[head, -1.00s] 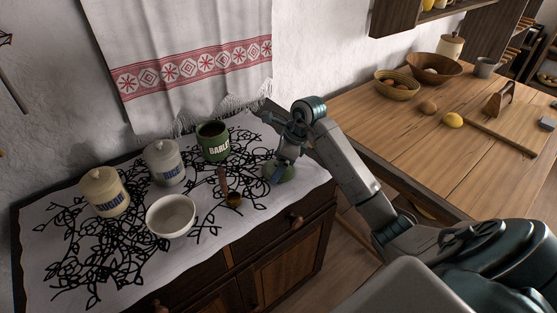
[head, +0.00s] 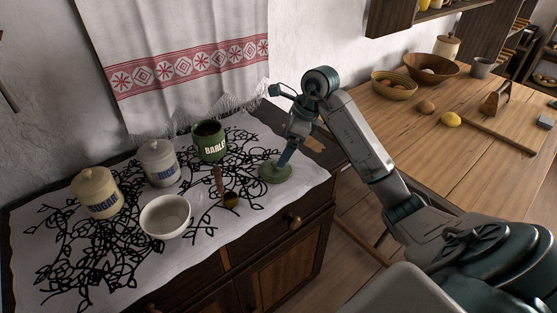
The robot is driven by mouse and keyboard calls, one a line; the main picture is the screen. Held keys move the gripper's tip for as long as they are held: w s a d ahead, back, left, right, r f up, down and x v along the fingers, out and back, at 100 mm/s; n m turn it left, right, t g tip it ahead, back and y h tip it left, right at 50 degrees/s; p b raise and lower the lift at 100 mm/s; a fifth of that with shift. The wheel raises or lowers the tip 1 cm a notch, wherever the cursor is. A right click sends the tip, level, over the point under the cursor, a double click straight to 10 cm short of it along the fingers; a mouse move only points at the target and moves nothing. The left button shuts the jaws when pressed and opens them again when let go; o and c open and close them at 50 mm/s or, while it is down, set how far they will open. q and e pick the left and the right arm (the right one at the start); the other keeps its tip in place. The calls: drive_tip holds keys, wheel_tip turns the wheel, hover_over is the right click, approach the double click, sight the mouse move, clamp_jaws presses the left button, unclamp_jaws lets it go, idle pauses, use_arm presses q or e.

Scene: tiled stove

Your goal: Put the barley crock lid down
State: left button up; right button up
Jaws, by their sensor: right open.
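The green barley crock (head: 210,143) stands open on the white patterned cloth, dark contents showing at its mouth. Its green lid (head: 275,173) lies on the cloth to the right of the crock, near the cabinet's right end. My right gripper (head: 286,160) is right over the lid, pointing down, with its jaws open. The fingertips overlap the lid's knob in the picture, so I cannot tell whether they touch it. My left gripper is not in view.
A cream sugar crock (head: 97,192), a grey-white crock (head: 161,163), a white bowl (head: 166,216) and a wooden-handled scoop (head: 229,196) stand left of the lid.

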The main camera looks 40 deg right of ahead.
drive_tip(key=v, duration=0.4)
drive_tip(key=shift+s+r+b, duration=0.1)
drive_tip(key=shift+r+b, duration=0.2)
drive_tip(key=shift+b, duration=0.1)
drive_tip(key=shift+f, duration=0.1)
